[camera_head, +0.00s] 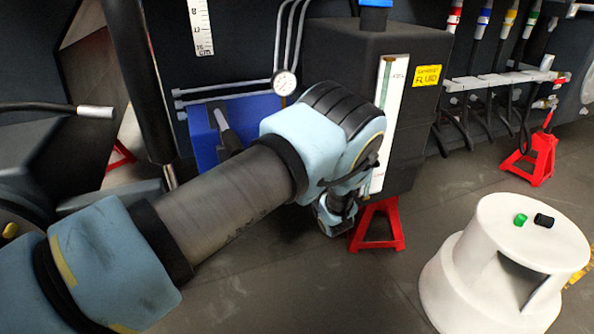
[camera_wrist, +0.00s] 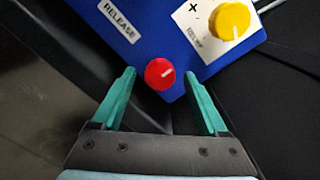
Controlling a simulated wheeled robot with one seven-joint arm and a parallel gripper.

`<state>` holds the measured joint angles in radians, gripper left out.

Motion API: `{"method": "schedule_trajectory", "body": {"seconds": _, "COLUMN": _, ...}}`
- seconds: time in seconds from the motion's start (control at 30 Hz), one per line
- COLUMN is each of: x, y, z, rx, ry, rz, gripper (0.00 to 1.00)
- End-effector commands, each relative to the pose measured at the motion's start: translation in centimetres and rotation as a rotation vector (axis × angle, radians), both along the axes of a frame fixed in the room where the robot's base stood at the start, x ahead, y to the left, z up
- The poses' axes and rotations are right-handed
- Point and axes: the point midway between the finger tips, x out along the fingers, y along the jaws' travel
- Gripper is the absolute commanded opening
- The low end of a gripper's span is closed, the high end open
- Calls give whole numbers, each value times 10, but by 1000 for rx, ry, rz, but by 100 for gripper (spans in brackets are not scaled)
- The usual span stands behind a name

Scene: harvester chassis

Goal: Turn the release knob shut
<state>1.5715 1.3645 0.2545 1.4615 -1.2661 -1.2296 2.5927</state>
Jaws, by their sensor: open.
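The red release knob (camera_wrist: 160,73) sits near the lower corner of a blue panel (camera_wrist: 150,38) in the wrist view, with a pale pointer line toward the upper right. A white label reading RELEASE (camera_wrist: 119,21) is above and left of it. My gripper (camera_wrist: 161,80) is open, its two green fingers on either side of the red knob in the picture, with gaps on both sides. Whether the fingertips reach the knob's depth I cannot tell. In the head view the blue panel (camera_head: 203,140) is partly behind my arm, and the red knob is hidden.
A yellow knob (camera_wrist: 229,20) on a white plate is right of the red knob. In the head view, a dark fluid tank (camera_head: 335,45) with a gauge strip stands close to my wrist. A white step stool (camera_head: 465,285) and red jack stands (camera_head: 378,232) are on the floor.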

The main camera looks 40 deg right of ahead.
Motion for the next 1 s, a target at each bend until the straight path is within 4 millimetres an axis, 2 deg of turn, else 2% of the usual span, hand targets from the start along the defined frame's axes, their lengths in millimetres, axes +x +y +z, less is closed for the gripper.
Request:
{"method": "schedule_trajectory", "body": {"seconds": 0.17, "x": -9, "y": 2, "z": 0, "rx": 0, "ry": 1, "rz": -1, "gripper": 76}}
{"method": "schedule_trajectory", "body": {"seconds": 0.63, "x": -88, "y": 30, "z": 0, "rx": 1, "ry": 0, "rz": -2, "gripper": 76}}
{"method": "schedule_trajectory", "body": {"seconds": 0.8, "x": -100, "y": 34, "z": 0, "rx": -1, "ry": 0, "rz": 0, "gripper": 76}}
{"method": "schedule_trajectory", "body": {"seconds": 1.0, "x": -103, "y": 35, "z": 0, "rx": 0, "ry": -1, "rz": -1, "gripper": 76}}
